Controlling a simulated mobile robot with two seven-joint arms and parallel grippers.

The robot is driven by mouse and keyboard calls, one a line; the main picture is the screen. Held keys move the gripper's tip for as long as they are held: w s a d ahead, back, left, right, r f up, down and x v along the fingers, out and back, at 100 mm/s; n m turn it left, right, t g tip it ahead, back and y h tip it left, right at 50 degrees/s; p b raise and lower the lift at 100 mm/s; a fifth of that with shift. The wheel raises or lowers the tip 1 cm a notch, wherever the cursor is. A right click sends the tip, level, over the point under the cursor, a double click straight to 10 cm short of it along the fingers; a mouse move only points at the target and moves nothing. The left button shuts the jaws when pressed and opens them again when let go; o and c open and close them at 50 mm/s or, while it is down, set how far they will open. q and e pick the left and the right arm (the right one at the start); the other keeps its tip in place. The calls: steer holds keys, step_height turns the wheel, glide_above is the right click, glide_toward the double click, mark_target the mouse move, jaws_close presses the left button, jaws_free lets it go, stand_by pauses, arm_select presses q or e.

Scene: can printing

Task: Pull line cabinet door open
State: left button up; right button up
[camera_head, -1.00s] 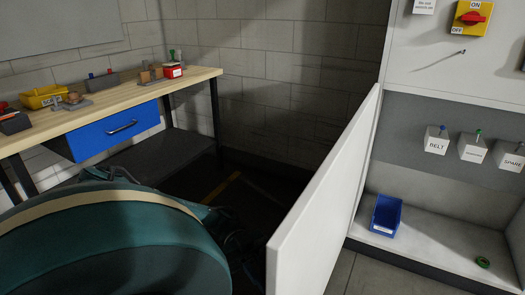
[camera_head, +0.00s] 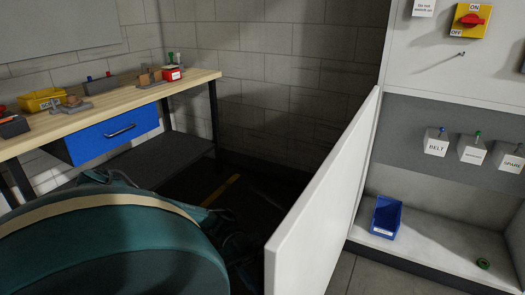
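The white cabinet door (camera_head: 325,195) stands swung wide open at its hinge side, left of the cabinet (camera_head: 445,120). Its near edge points toward me and its lower part runs out of the picture. My teal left arm (camera_head: 110,250) fills the lower left. Its dark far parts (camera_head: 235,245) reach behind the door's near edge, in shadow. The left fingers are too dark and hidden to make out, so I cannot tell whether they touch the door. My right gripper is not in view.
The open cabinet holds a blue bin (camera_head: 386,217), a green ring (camera_head: 483,263) and labelled boxes, including BELT (camera_head: 436,146). A yellow switch plate (camera_head: 471,19) is above. A workbench (camera_head: 110,102) with a blue drawer (camera_head: 113,133) stands at the left. Dark floor lies between bench and door.

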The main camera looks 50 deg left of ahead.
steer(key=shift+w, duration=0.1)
